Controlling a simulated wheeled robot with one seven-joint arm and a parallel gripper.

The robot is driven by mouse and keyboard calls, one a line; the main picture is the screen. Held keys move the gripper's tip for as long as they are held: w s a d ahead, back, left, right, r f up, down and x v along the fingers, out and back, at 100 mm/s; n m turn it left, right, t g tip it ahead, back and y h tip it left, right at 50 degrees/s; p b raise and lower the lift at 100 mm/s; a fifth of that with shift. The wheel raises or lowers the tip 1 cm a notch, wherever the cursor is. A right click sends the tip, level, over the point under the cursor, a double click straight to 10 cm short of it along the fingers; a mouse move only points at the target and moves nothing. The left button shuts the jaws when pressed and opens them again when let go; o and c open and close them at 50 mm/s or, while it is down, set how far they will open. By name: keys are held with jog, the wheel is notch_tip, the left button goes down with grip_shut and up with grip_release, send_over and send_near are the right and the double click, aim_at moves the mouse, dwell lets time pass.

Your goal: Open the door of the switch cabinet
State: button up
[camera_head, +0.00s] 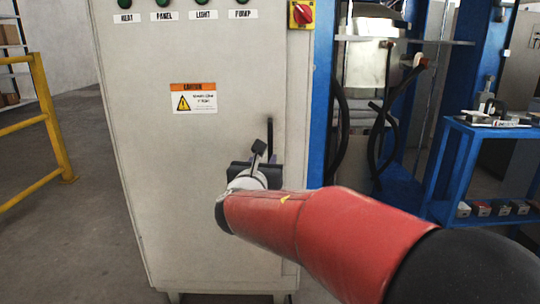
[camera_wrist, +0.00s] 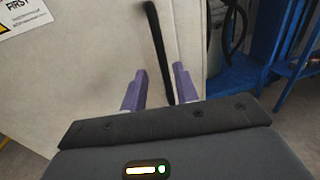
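The switch cabinet (camera_head: 150,140) is a tall pale grey box with a caution label, and its door looks closed. The door handle is a black vertical bar (camera_wrist: 157,45) near the right edge of the front; its upper part also shows in the head view (camera_head: 270,135). My gripper (camera_wrist: 160,85) is in front of the handle with its two purple fingers apart. The handle's lower end runs between the fingers, and no contact can be made out. In the head view my gripper (camera_head: 262,165) is partly hidden by my red arm.
A red rotary switch on a yellow plate (camera_head: 302,14) sits at the cabinet's top right. Blue framing with black hoses (camera_head: 342,120) and a blue shelf (camera_head: 465,165) stand to the right. A yellow railing (camera_head: 52,120) stands left. Bare floor (camera_head: 95,210) lies between railing and cabinet.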

aim_at(270, 151)
jog(key=w, duration=0.2)
jog(key=w+d, duration=0.1)
jog(key=w, duration=0.4)
jog(key=shift+d, duration=0.35)
jog(key=shift+c, duration=0.3)
grip_shut()
